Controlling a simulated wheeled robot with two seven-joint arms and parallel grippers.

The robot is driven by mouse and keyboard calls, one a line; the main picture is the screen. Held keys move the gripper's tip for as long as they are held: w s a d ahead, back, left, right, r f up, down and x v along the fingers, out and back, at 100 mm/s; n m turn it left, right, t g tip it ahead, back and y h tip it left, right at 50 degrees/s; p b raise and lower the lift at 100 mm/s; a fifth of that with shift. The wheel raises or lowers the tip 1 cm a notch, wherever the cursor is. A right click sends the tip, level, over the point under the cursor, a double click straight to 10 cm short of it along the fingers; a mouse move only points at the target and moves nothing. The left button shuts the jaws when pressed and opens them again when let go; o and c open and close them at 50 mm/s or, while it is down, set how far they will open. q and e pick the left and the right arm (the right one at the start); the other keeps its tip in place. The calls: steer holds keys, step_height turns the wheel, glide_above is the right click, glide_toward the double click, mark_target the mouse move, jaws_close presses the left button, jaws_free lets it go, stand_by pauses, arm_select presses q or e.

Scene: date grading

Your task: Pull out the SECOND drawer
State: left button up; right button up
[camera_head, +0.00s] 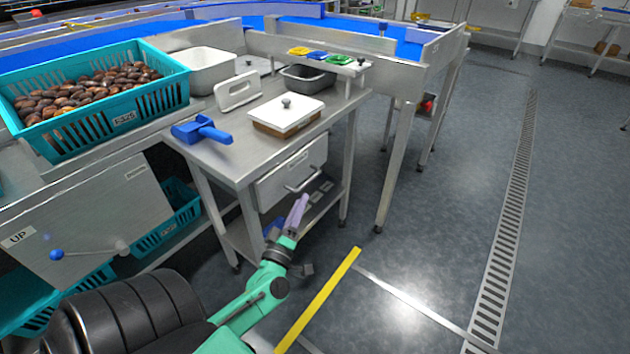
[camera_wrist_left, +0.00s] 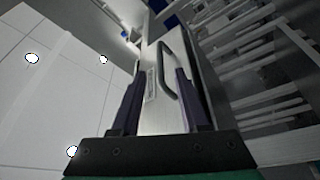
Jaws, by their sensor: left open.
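A steel drawer (camera_head: 280,184) sits under the top of the small steel table; it is the only drawer front I can make out. Its bar handle (camera_head: 305,181) stands out from the front. My left gripper (camera_head: 303,200), with lilac fingers, is just below and in front of the handle. In the left wrist view, the open fingers (camera_wrist_left: 157,78) point at the drawer front (camera_wrist_left: 155,105), and the curved handle (camera_wrist_left: 168,72) shows between them. I cannot tell whether they touch it. No right gripper shows.
The table top (camera_head: 225,160) holds a blue scoop (camera_head: 201,130), a white-lidded box (camera_head: 287,113) and a grey tray (camera_head: 307,78). A teal crate (camera_head: 100,122) of dates stands at left. A table leg (camera_head: 348,165) is right of the drawer; the floor (camera_head: 420,215) beyond is clear.

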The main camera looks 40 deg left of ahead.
mark_target(310, 179)
arm_select(q)
steer(key=x, duration=0.9)
jaws_close()
steer(key=shift+f, duration=0.15)
stand_by(0.9)
